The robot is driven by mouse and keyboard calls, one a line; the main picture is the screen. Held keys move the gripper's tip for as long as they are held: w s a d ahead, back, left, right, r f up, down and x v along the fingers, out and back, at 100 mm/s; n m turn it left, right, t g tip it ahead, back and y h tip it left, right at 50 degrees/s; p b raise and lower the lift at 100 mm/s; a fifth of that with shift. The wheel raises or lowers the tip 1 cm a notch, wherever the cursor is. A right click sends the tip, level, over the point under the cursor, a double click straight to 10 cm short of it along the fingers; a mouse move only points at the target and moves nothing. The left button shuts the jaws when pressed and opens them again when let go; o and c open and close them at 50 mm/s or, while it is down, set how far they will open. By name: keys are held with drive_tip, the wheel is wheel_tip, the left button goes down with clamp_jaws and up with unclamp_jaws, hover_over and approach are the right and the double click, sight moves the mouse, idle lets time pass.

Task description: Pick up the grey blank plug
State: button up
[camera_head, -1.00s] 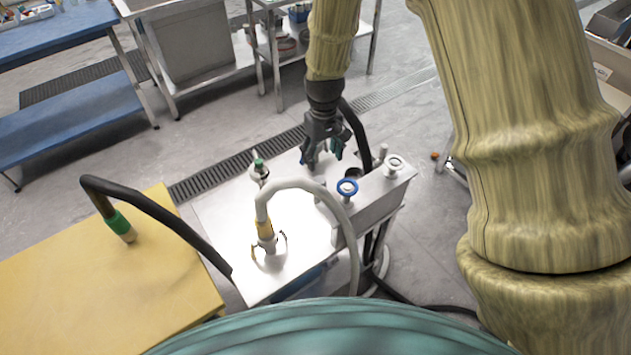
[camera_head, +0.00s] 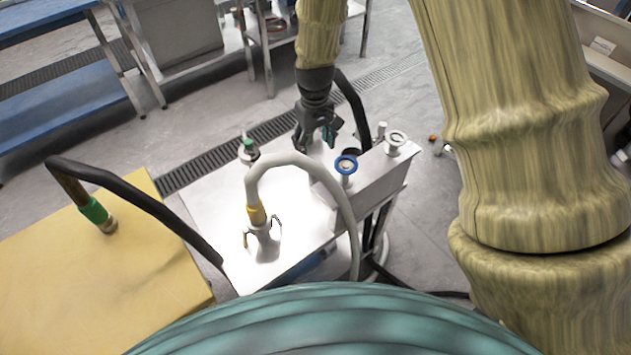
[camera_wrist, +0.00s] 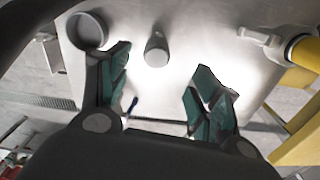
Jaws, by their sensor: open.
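A short grey cylinder, which looks like the grey blank plug (camera_wrist: 157,45), shows in the wrist view on the bright metal cart top (camera_wrist: 225,30). It lies ahead of my gripper (camera_wrist: 162,62), roughly between the lines of the two fingers, with no visible contact. The teal-padded fingers are spread wide and empty. In the head view my gripper (camera_head: 315,143) points down over the far part of the cart top (camera_head: 195,215), left of the raised metal block. I cannot make out the plug under it there.
The raised block (camera_head: 372,180) carries a blue-ringed port (camera_head: 346,165) and a pale-ringed port (camera_head: 396,138). A pale hose (camera_head: 300,160) arches to a yellow-collared coupling (camera_head: 262,228). A green-topped fitting (camera_head: 248,148) stands left of my gripper. A yellow bench (camera_head: 120,270) is left.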

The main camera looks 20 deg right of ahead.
sight(315, 161)
wheel_tip(315, 161, down, 3)
drive_tip(key=shift+w+r+b, duration=0.1)
drive_tip(key=shift+b, duration=0.55)
drive_tip(key=shift+f, duration=2.65)
drive_tip(key=shift+w+d+f+p, duration=0.15)
drive_tip(key=shift+f+p, duration=0.1)
drive_tip(key=shift+f, duration=1.1)
drive_tip(key=shift+w+d+f+p, duration=0.1)
drive_tip(key=shift+f+p, duration=0.15)
drive_tip(key=shift+f, duration=1.1)
clamp_jaws()
drive_tip(key=shift+r, duration=0.15)
